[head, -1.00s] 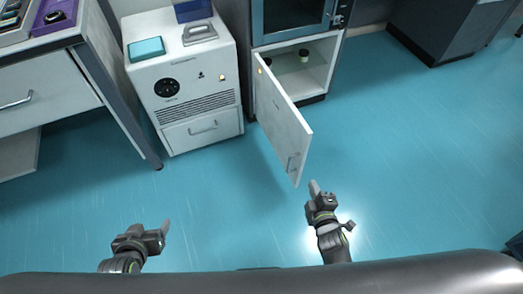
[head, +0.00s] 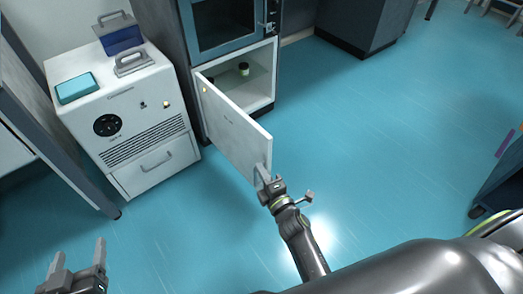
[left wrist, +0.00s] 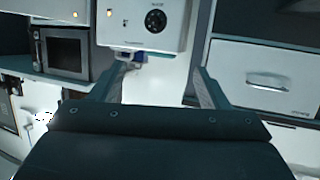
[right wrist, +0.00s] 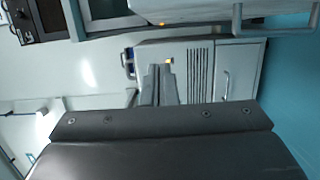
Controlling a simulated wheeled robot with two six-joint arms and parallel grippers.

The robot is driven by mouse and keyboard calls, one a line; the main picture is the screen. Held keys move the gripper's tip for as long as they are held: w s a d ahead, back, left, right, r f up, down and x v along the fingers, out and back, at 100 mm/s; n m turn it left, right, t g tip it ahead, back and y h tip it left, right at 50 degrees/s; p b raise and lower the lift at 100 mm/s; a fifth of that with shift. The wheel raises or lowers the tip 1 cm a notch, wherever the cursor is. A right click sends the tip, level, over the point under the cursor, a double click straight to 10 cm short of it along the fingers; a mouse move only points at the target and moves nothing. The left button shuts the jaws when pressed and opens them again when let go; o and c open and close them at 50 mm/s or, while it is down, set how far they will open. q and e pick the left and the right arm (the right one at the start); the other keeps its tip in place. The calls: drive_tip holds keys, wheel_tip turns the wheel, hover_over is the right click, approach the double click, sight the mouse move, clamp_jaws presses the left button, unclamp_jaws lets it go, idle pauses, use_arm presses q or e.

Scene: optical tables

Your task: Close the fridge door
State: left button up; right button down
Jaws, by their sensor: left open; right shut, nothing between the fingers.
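The fridge door (head: 232,128) is a white panel, standing open and angled out from the lower compartment (head: 258,88) of a dark cabinet. Its handle is near the free edge, partly hidden by my right gripper (head: 264,177). That gripper is shut and empty, right at the door's free end; I cannot tell whether it touches. In the right wrist view its closed fingers (right wrist: 158,84) show, with a white panel, likely the door (right wrist: 190,9), and a handle (right wrist: 278,16) at the top. My left gripper (head: 78,262) is open and empty, low at the left.
A white unit (head: 150,140) with a drawer stands left of the door. On it are a teal box (head: 76,88), a grey-handled item (head: 133,64) and a blue box (head: 121,38). A small jar (head: 244,69) sits inside the compartment. The blue floor right of the door is clear.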

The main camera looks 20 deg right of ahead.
sight(264, 149)
use_arm(q)
wheel_tip(264, 149, up, 13)
drive_tip(key=w+m+t+b, duration=0.1)
drive_tip(key=t+b, duration=0.1)
drive_tip(key=t, duration=0.6)
drive_tip(key=shift+d+r+t, duration=0.15)
drive_tip(key=shift+t, duration=0.15)
use_arm(e)
drive_tip(key=w+d, duration=0.1)
drive_tip(key=w, duration=0.1)
drive_tip(key=w+d, duration=0.1)
drive_tip(key=w, duration=0.2)
drive_tip(key=w+d, duration=0.1)
drive_tip(key=w, duration=0.1)
drive_tip(key=shift+w, duration=0.4)
